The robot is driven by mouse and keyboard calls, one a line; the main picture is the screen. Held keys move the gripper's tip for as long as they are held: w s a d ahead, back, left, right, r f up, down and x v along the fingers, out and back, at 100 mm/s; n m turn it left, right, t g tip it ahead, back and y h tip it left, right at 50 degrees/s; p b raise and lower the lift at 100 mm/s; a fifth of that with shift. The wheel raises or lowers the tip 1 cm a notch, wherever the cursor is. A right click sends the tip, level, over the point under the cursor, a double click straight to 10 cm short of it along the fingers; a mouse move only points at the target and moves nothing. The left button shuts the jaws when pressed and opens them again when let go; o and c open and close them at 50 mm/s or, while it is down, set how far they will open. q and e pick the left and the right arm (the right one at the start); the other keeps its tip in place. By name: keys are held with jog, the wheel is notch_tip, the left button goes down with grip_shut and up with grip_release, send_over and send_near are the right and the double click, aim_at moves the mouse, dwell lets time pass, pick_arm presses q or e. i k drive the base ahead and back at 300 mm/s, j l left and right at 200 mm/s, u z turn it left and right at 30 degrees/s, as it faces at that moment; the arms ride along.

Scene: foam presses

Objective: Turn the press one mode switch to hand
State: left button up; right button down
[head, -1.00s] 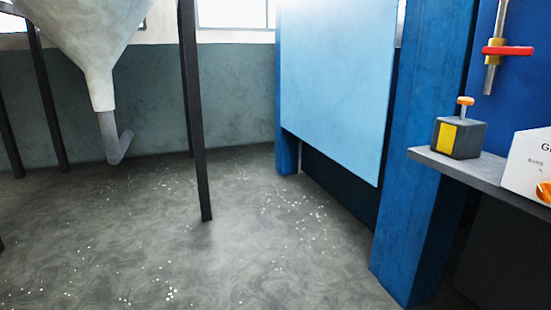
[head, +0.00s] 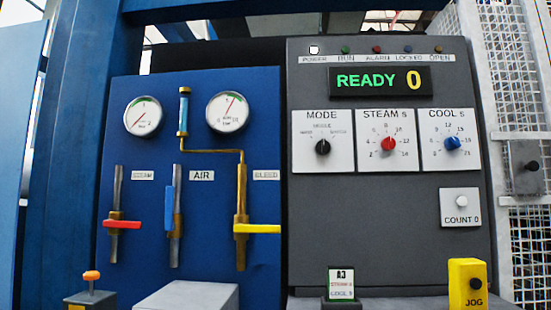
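The mode switch is a black knob (head: 322,147) on a white plate labelled MODE, at the upper left of the grey control panel (head: 390,235) in the head view. Small position labels surround the knob; they are too small to read surely, and I cannot tell which one it points at. The display (head: 380,81) above reads READY 0. A red STEAM knob (head: 388,143) and a blue COOL knob (head: 452,142) sit to its right. Neither of my grippers is in view.
Left of the panel, a blue board (head: 205,95) carries two gauges and red, blue and yellow valve handles. Below are an orange-topped lever box (head: 90,298), an A3 card (head: 341,284) and a yellow JOG box (head: 468,285). A white mesh guard (head: 524,235) stands at the right.

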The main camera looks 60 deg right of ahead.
aim_at(323, 147)
jog(key=z, duration=2.3)
